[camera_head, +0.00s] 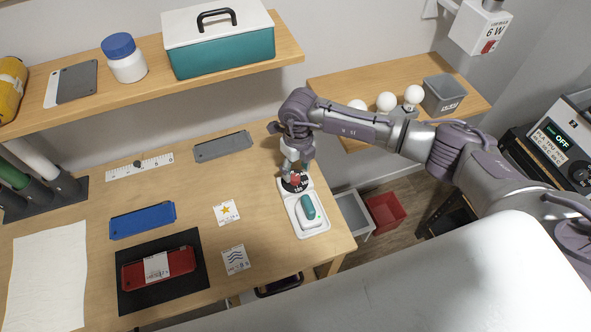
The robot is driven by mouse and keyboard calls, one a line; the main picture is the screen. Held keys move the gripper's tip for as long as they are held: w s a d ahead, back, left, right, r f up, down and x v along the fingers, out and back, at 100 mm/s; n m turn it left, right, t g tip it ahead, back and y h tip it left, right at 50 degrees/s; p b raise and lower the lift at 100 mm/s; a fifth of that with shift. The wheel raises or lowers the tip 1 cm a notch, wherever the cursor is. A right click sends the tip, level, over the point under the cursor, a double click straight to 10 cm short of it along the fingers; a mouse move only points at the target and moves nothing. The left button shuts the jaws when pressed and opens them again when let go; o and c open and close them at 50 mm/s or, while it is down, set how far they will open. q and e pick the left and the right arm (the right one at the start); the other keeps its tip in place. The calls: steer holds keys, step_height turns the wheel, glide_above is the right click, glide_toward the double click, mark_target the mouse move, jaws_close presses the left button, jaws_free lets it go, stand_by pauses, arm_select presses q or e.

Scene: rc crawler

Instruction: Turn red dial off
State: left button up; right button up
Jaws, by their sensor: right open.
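My right gripper (296,172) points down at the right end of the workbench, with its fingers over a small round black dial face (296,186) with white numbers. A little red shows between the fingers there, but they hide most of it, so I cannot tell whether they touch it. The dial face is at the far end of a white tray-like base (311,226) that holds a teal and white device (309,211). A device with a display reading "OFF" (560,139) stands at the right edge. My left gripper is out of view.
The workbench (185,225) holds a red case (182,266) on a black mat, a blue plate (143,219) and small cards. A shelf with a teal toolbox (222,50) is behind. White bulbs (386,101) and a grey bin (441,96) sit on the right shelf.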

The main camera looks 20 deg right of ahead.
mark_target(296, 177)
step_height(296, 177, down, 2)
steer(key=shift+s+a+f, duration=0.1)
steer(key=shift+s, duration=0.05)
steer(key=shift+f, duration=0.55)
steer(key=c, duration=1)
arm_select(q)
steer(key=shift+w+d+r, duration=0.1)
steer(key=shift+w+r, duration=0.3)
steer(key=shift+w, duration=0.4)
arm_select(e)
jaws_close()
steer(key=shift+f+n+b, duration=0.15)
steer(key=shift+n+b, duration=0.45)
steer(key=shift+b, duration=0.15)
steer(key=n+b, duration=0.8)
steer(key=b, duration=0.3)
arm_select(q)
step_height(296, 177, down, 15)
steer(key=b, duration=0.2)
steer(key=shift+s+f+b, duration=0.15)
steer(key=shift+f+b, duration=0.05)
steer(key=shift+b, duration=0.1)
arm_select(e)
steer(key=shift+n, duration=1.4)
steer(key=shift+r, duration=0.2)
